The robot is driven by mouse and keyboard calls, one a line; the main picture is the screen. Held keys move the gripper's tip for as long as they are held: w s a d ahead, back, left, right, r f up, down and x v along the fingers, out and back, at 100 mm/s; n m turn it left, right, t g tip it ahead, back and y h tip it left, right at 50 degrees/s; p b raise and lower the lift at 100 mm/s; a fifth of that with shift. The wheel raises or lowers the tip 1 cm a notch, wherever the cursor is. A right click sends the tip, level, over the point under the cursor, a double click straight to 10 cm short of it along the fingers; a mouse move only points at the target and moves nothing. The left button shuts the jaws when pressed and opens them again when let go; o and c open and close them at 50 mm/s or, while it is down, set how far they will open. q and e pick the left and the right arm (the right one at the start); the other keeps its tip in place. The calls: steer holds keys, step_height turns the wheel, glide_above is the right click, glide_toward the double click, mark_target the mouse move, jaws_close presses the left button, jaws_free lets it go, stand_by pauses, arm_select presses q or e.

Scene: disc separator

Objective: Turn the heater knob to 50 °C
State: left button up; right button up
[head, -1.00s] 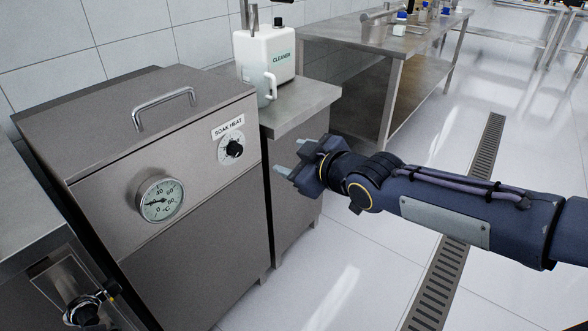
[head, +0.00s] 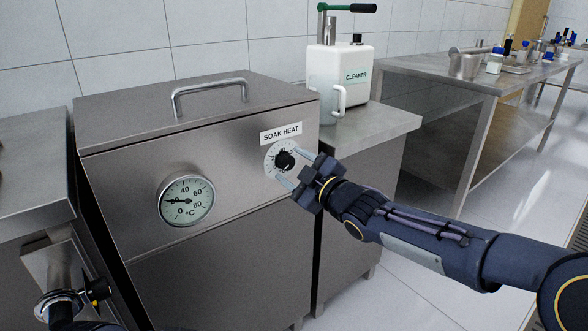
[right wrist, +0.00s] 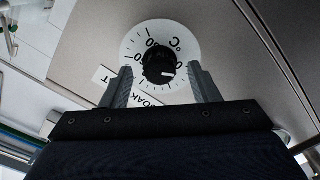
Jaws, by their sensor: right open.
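The heater knob (head: 285,160) is a black round knob on a white dial under the SOAK HEAT label (head: 281,133), on the front of the steel tank (head: 235,185). My right gripper (head: 288,166) is open, with its fingers pointing at the dial. In the right wrist view the knob (right wrist: 158,62) lies between the two fingertips (right wrist: 161,75), with a gap on each side. A white pointer mark on the knob faces lower right in that view; the dial numbers are too small to read surely.
A round thermometer (head: 187,201) on the tank front reads about 20 °C. The lid handle (head: 210,95) is above. A white cleaner jug (head: 340,75) stands on the bench (head: 375,125) right of the tank. A valve-like fitting (head: 60,298) is at lower left.

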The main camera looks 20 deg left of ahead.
steer(key=shift+w+a, duration=0.3)
steer(key=shift+a, duration=0.05)
steer(key=c, duration=1)
steer(key=shift+o, duration=0.2)
